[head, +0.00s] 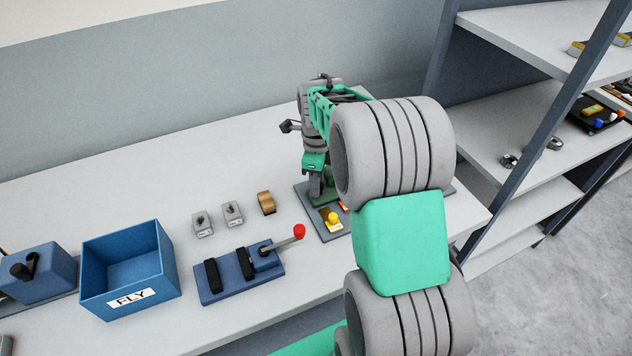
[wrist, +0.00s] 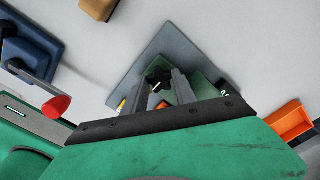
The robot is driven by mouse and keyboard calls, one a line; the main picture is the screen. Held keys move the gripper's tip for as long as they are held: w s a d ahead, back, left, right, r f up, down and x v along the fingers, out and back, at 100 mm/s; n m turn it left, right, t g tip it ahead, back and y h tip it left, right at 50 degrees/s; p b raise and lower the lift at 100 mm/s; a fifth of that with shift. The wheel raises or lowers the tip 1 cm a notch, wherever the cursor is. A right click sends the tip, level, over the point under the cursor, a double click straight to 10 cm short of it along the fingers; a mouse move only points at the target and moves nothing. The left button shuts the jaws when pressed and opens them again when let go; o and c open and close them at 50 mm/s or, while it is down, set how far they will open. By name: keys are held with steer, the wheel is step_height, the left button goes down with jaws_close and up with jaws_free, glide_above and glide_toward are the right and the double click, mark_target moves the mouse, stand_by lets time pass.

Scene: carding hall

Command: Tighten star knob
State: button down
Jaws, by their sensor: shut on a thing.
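The black star knob (wrist: 158,77) shows in the wrist view on a green fixture (wrist: 203,88), which stands on a grey base plate (wrist: 170,42). My gripper (wrist: 163,79) reaches down over it, with one finger on either side, and is shut on the knob. In the head view my gripper (head: 317,186) is over the base plate (head: 305,196) near the right end of the bench, and the knob is hidden there. How far the knob is turned cannot be told.
A yellow button (head: 333,218) sits on the plate's front part. Shelving (head: 510,115) stands at right. The bench's back is clear.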

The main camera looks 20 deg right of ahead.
steer(key=shift+r, duration=0.1)
steer(key=c, duration=1.3)
jaws_free()
step_height(320, 180, up, 8)
steer(key=shift+f+b, duration=0.25)
steer(key=shift+b, duration=0.2)
steer(key=shift+r, duration=0.1)
steer(key=s+a+n+t, duration=0.1)
steer(key=s+a+n, duration=0.2)
steer(key=s+n, duration=0.2)
steer(key=s+a+n+t, duration=0.1)
steer(key=s+a+n, duration=0.3)
steer(key=n, duration=0.8)
steer(key=s+a+n+t, duration=0.1)
steer(key=s+a+n, duration=0.3)
steer(key=s+n, duration=0.3)
steer(key=shift+s+n+t, duration=0.15)
steer(key=shift+n+t, duration=0.15)
steer(key=shift+n, duration=0.5)
